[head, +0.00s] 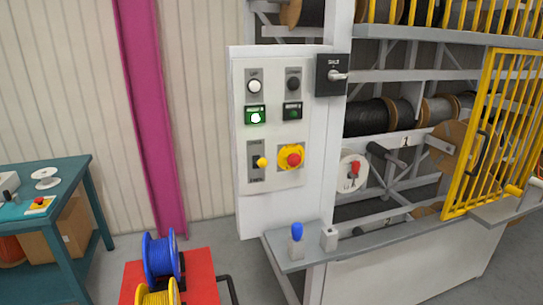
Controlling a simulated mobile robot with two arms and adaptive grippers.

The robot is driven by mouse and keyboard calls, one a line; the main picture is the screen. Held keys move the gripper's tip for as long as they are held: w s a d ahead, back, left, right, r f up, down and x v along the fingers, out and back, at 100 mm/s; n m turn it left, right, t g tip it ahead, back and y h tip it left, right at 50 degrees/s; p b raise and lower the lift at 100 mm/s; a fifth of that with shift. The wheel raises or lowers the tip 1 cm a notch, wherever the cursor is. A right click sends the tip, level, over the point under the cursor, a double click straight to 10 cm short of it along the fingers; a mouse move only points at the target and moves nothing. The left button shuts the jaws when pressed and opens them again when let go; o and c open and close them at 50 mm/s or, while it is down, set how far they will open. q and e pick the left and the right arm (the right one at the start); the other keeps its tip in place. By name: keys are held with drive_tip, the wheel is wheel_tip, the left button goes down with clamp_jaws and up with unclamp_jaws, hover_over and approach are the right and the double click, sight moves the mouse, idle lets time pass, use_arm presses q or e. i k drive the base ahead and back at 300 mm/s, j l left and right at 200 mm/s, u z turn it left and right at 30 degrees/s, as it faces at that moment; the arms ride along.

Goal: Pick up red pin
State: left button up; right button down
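A red-topped piece (355,168), which looks like the red pin, shows at the front of a white disc or reel flange (348,182) on the rack, right of the control panel. It is small, and I cannot tell how it is seated. A blue-topped pin (297,231) stands upright in a small grey block on the grey ledge (285,263) below the panel. Beside it is a second grey block (329,238) with no pin showing in it. Neither of my grippers is in view.
The control panel (272,205) carries buttons and a red emergency stop. A yellow barred gate (490,130) stands at the right. A red cart (200,275) with blue and yellow reels is at the lower left, near a teal table (75,185). Some floor between them is clear.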

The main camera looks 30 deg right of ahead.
sight(355, 165)
drive_tip(key=z, duration=1.65)
drive_tip(key=i+l+u, duration=0.15)
drive_tip(key=u, duration=0.15)
drive_tip(key=i+l+u, duration=0.15)
drive_tip(key=l+u, duration=0.2)
drive_tip(key=i+l+u, duration=0.1)
drive_tip(key=l+u, duration=0.2)
drive_tip(key=l, duration=0.1)
